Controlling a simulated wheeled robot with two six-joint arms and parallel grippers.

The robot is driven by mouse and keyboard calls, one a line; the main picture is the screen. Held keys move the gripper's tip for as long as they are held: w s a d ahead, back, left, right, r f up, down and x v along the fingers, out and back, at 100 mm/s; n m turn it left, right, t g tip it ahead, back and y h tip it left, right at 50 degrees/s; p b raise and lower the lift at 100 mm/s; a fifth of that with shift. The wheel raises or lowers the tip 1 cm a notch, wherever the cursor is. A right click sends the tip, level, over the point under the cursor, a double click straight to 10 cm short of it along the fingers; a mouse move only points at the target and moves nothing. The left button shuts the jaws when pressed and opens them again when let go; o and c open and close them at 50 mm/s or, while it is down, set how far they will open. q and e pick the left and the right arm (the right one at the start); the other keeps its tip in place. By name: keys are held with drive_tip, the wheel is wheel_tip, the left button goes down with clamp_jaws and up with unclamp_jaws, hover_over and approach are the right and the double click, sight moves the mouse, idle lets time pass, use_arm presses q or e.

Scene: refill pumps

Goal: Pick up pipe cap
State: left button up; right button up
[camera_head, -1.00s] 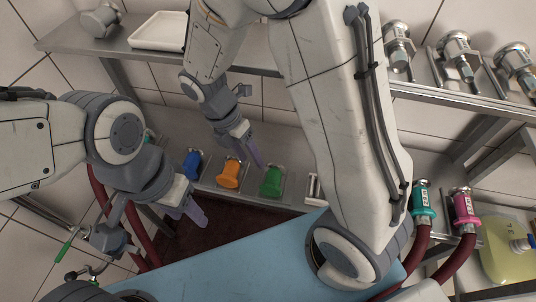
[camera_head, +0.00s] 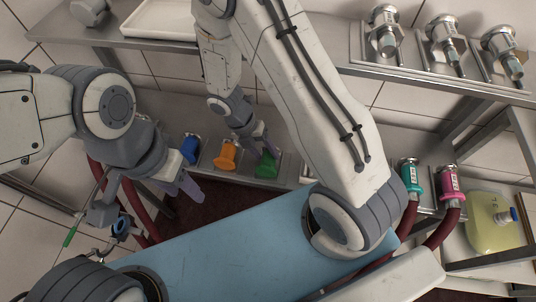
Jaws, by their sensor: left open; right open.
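Coloured pipe caps stand in a row on the low metal shelf: a blue one (camera_head: 190,149), an orange one (camera_head: 226,155) and a green one (camera_head: 266,167). My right gripper (camera_head: 264,150) is open, with its purple fingers pointing down at the top of the green cap and partly covering it. I cannot tell whether the fingers touch it. My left gripper (camera_head: 187,188) is open and empty, in front of and below the blue cap.
Teal (camera_head: 409,176) and pink (camera_head: 449,184) couplings with red hoses stand at the right, beside a yellowish canister (camera_head: 492,222). Several metal fittings and a white tray (camera_head: 157,20) are on the upper shelf. A blue surface (camera_head: 220,240) lies in front.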

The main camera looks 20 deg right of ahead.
drive_tip(key=shift+s+d+f, duration=0.15)
drive_tip(key=shift+d+f, duration=0.05)
drive_tip(key=shift+f, duration=0.4)
drive_tip(key=c, duration=0.9)
clamp_jaws()
drive_tip(key=shift+r, duration=0.15)
